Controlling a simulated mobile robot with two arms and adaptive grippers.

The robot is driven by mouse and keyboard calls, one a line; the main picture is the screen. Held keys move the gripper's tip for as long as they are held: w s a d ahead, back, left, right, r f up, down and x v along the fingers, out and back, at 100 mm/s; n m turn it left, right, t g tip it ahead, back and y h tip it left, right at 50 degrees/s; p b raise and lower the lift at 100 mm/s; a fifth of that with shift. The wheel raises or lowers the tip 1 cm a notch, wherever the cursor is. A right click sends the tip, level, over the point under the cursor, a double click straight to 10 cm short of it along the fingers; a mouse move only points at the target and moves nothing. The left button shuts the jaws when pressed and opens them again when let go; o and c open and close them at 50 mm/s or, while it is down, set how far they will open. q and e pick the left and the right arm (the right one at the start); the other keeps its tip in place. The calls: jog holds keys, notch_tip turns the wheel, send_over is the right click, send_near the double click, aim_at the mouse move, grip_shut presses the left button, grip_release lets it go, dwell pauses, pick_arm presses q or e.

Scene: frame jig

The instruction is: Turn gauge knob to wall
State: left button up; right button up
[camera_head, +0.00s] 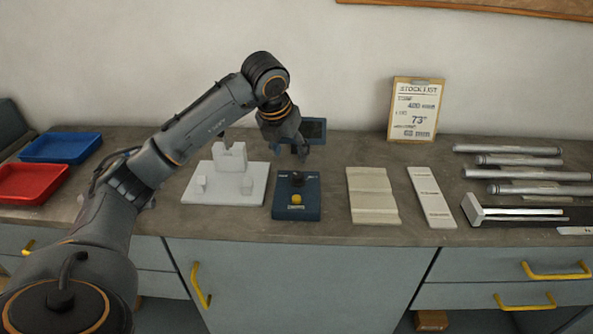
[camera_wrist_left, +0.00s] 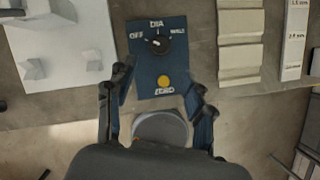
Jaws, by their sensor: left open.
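The blue gauge box (camera_head: 297,205) stands on the counter, with a black knob (camera_head: 297,179) on its top and a yellow button (camera_head: 296,198) nearer the front edge. In the left wrist view the knob (camera_wrist_left: 158,43) sits among the labels OFF at left, DIA at the top and WALL at right. Its pale mark is too small for me to tell its setting surely. My left gripper (camera_head: 291,152) is above and behind the box, open and empty. In the left wrist view its fingers (camera_wrist_left: 162,92) are spread, with the knob beyond their tips. My right gripper is out of view.
A white jig plate (camera_head: 225,196) with blocks lies left of the box. A ridged beige block (camera_head: 372,196) and a pale labelled strip (camera_head: 431,197) lie right. Metal tubes (camera_head: 520,175) are farther right; red (camera_head: 32,184) and blue (camera_head: 60,148) trays are left.

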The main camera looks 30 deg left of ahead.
aim_at(297, 175)
pick_arm(q)
jog(key=p+x, duration=0.1)
jog(key=x, duration=0.9)
jog(key=shift+p, duration=0.35)
grip_shut()
